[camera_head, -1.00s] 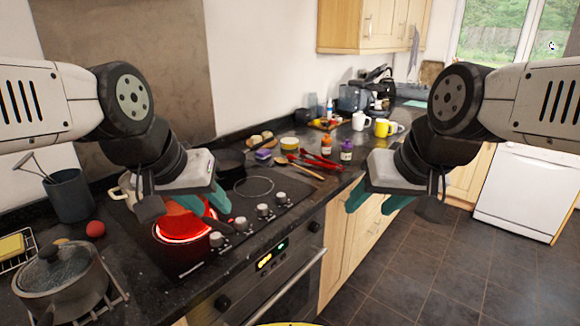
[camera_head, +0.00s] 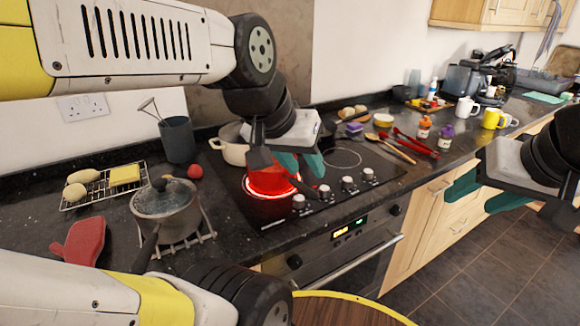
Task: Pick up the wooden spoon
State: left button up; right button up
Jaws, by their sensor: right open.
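The wooden spoon (camera_head: 397,153) lies on the dark counter just right of the hob, its bowl toward the back and its handle running toward the front edge. My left gripper (camera_head: 300,163), with teal fingers, hangs over the hob to the left of the spoon. Its fingers look apart, with nothing seen between them. My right gripper (camera_head: 482,196) is open and empty, in front of the counter edge, to the right of and nearer than the spoon. Neither gripper touches the spoon.
Red tongs (camera_head: 416,146) lie close beside the spoon. Orange (camera_head: 424,128) and purple (camera_head: 446,138) bottles stand behind them. A burner glows red (camera_head: 271,184) under my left gripper. A lidded pot (camera_head: 167,208) stands at left. Mugs (camera_head: 467,110) stand further right.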

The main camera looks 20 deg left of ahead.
aim_at(372, 137)
jog(key=i+l+u, duration=0.5)
jog(key=l, duration=0.2)
jog(key=i+l+u, duration=0.25)
jog(key=l, duration=0.15)
jog(key=i+l+u, duration=0.1)
jog(key=l+u, duration=0.15)
jog(key=l, duration=0.15)
